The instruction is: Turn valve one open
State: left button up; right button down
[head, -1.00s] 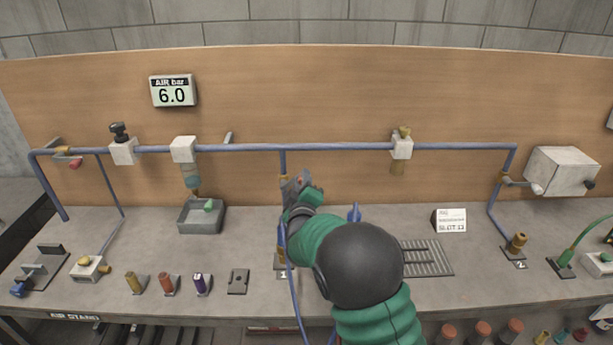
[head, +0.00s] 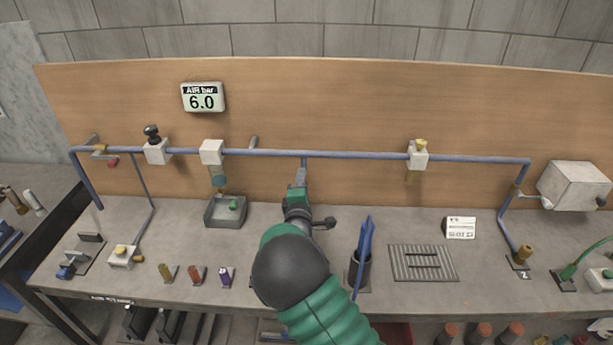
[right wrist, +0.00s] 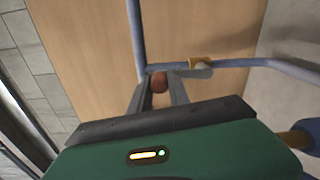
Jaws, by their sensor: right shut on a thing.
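My right gripper (head: 300,178) is at the middle drop pipe below the long blue pipe (head: 350,155) in the head view. In the right wrist view its fingers (right wrist: 159,88) are shut on a small red-brown knob (right wrist: 159,82). A pale grey lever (right wrist: 188,73) shows beside the knob, with a brass valve body (right wrist: 200,62) on a blue pipe. My gripper and arm hide this valve in the head view, and its number cannot be read. My left gripper is not in view.
A gauge (head: 203,97) reads 6.0. A tray (head: 225,213) stands left of my arm. A dark holder (head: 360,272) with a blue thing stands close on its right. A grate (head: 424,263) lies further right. The wooden back panel (head: 350,105) stands behind the pipe.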

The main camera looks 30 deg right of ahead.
jog(key=shift+w+a+f+n, duration=0.1)
jog(key=shift+a+f+n, duration=0.1)
jog(key=shift+a+n, duration=0.1)
jog(key=c, duration=1.2)
grip_release()
jog(key=shift+w, duration=0.1)
jog(key=shift+c, duration=0.2)
jog(key=shift+d, duration=0.15)
